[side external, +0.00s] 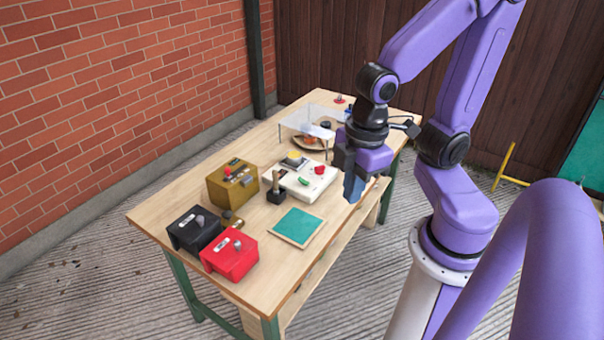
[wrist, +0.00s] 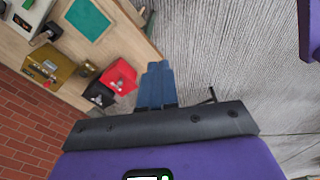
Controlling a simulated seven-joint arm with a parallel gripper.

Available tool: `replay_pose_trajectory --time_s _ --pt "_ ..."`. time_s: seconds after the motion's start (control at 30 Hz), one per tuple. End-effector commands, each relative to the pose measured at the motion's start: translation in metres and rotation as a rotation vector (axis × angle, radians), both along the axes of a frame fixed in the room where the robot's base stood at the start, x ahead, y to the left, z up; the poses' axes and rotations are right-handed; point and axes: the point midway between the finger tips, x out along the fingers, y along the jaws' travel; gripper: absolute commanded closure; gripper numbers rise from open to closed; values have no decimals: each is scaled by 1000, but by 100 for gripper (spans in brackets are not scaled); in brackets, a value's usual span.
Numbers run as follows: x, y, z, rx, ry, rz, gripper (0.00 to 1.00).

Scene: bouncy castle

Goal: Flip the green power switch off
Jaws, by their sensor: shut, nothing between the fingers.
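The green power switch (side external: 303,181) is a small green rocker on a white panel (side external: 309,194) on the wooden table. In the wrist view the white panel (wrist: 25,20) is cut off at the top left corner. My gripper (side external: 353,190) is shut and empty, pointing down, to the right of the panel and apart from it. In the wrist view its blue fingers (wrist: 157,80) are together, over the floor beside the table edge.
A black lever box (side external: 276,196) stands left of the panel, with a gold box (side external: 232,183), a black box (side external: 195,229) and a red box (side external: 230,255) beyond it. A green board (side external: 297,226) lies in front. A clear cover (side external: 310,121) stands behind the panel.

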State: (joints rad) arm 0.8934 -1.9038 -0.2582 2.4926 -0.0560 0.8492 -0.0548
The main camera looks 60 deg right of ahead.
Motion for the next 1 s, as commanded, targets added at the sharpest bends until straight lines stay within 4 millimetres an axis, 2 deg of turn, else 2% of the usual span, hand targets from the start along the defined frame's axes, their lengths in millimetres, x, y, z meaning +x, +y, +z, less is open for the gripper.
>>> replay_pose_trajectory --time_s 0.27,0.5,0.7,1.0 --pt "81 -20 -17 -35 -134 26 100" --pt "142 -54 -34 -82 -224 85 100" --pt "183 -93 -49 -122 -274 147 100" --pt "222 -160 -77 -164 -318 255 100"
